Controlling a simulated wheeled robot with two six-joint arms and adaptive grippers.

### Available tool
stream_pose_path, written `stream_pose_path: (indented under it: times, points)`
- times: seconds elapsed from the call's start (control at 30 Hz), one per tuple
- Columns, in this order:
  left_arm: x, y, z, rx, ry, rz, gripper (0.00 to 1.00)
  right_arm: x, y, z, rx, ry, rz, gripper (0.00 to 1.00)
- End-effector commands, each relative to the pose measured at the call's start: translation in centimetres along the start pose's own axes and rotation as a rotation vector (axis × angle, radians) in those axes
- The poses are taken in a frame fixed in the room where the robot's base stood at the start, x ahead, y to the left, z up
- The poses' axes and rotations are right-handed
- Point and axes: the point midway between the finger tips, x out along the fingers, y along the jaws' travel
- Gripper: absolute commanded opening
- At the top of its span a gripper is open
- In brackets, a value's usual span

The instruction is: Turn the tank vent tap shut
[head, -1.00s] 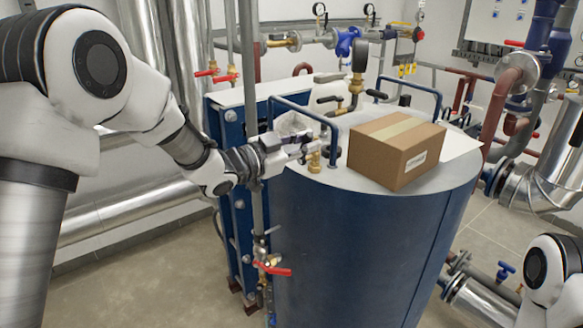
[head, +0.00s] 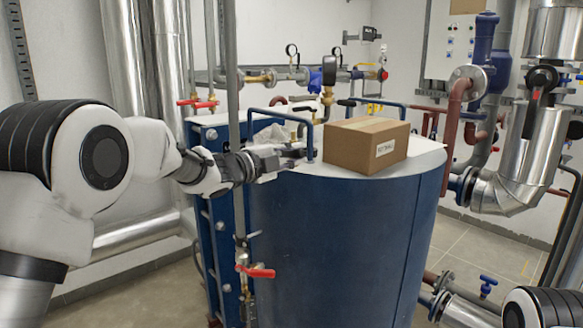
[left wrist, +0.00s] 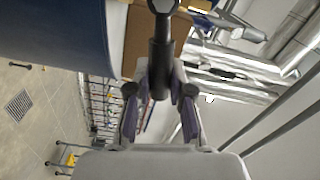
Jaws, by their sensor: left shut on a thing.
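The blue tank (head: 335,240) stands in the middle of the head view, with its pale top seen at a shallow angle. My left gripper (head: 293,152) is at the left edge of the tank top, beside a blue handrail (head: 311,140). In the left wrist view, its fingers (left wrist: 160,88) are shut around the lower end of a dark bar-shaped handle (left wrist: 162,55), which I take to be the vent tap's lever. The tap's body is mostly hidden by the gripper in the head view. My right gripper is out of view; only part of that arm shows at bottom right.
A cardboard box (head: 367,146) sits on the tank top, right of my left gripper. A vertical pipe with a red-handled valve (head: 256,271) stands before the tank's left side.

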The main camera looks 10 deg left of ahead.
Motion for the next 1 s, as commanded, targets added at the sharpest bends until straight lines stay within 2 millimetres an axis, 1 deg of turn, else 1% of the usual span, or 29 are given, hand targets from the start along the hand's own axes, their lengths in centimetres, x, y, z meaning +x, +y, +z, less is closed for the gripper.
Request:
stream_pose_path:
  times: [0.03,0.2,0.3,0.5,0.93,0.97,1.0]
  points:
    - [0.0,0.7,0.1,0.039,0.000,-0.004,0.00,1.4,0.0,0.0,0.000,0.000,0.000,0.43]
    - [0.0,1.1,0.1,0.141,0.000,-0.005,0.00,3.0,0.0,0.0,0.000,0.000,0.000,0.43]
    - [0.0,1.2,0.1,0.184,0.000,-0.005,0.00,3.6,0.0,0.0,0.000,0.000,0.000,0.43]
    - [0.0,1.1,0.2,0.232,-0.002,-0.006,0.00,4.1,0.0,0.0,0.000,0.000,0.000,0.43]
    - [0.0,0.9,0.2,0.243,-0.002,-0.008,0.00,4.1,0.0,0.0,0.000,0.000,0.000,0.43]
    - [0.0,0.9,0.2,0.243,-0.002,-0.008,0.24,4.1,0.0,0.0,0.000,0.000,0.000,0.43]
    - [0.0,0.9,0.2,0.243,-0.002,-0.008,0.38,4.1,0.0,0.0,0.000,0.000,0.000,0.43]
